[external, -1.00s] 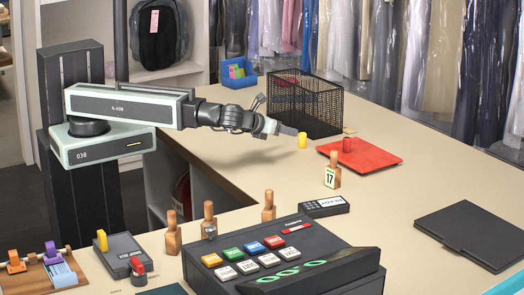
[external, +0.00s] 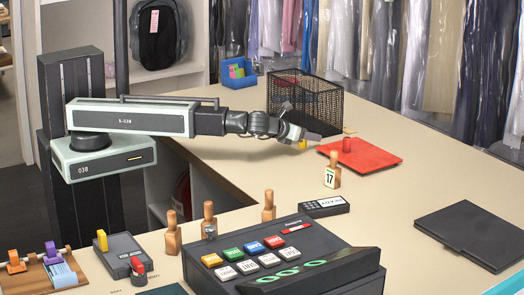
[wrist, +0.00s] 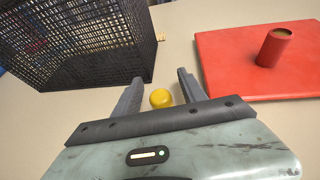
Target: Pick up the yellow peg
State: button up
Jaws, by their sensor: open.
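The yellow peg (external: 302,145) stands on the beige counter between the black mesh basket and the red mat. In the external view it is partly hidden by my gripper (external: 308,138). In the wrist view the yellow peg (wrist: 161,98) shows its round top between my gripper's two fingers (wrist: 160,92), with a gap on each side. My gripper is open and reaches around the peg low over the counter. I cannot tell how far the fingertips are above the surface.
The black mesh basket (external: 330,108) stands just behind and left of the peg in the wrist view. The red mat (external: 372,157) with a red peg (external: 347,145) lies to the right. A wooden peg tagged 17 (external: 332,172) stands nearer.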

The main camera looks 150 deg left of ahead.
jog(key=shift+a, duration=0.1)
grip_shut()
notch_tip(320, 180, up, 18)
jog(key=p, duration=1.8)
